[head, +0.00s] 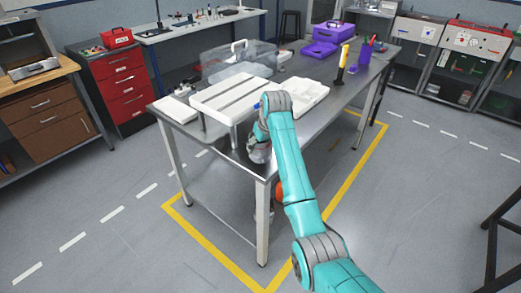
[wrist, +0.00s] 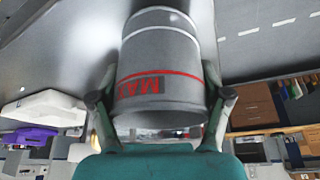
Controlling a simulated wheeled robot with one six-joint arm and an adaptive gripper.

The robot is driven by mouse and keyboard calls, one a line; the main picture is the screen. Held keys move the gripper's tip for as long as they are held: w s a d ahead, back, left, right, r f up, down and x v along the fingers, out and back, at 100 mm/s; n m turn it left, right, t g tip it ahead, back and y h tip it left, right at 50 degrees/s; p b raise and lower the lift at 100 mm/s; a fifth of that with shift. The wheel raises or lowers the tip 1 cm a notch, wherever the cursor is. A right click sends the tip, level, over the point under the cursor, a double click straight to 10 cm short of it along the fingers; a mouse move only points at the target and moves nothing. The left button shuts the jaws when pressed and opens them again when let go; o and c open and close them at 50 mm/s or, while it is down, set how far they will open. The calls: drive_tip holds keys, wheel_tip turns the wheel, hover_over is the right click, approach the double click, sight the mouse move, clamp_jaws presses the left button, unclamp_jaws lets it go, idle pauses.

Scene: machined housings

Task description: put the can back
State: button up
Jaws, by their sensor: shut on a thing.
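The can (wrist: 160,55) is a grey metal cylinder with a red stripe and red lettering, large in the wrist view. My gripper (wrist: 161,97) has one finger on each side of it and is shut on it. In the head view my gripper (head: 259,148) is at the near corner of the steel table (head: 230,137), mostly hidden by my own wrist. The can cannot be made out clearly there. Whether the can touches the table top cannot be told.
A white divided tray (head: 232,92) and a white bin (head: 302,97) lie on the table behind my gripper. A clear case (head: 237,62), a yellow-handled tool (head: 342,62), a purple cup (head: 365,54) and a purple toolbox (head: 332,33) stand farther back. The near corner strip is bare.

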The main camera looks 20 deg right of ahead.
drive_tip(key=shift+f, duration=1.1)
drive_tip(key=shift+f, duration=0.1)
drive_tip(key=o, duration=1.2)
drive_tip(key=v, duration=1.2)
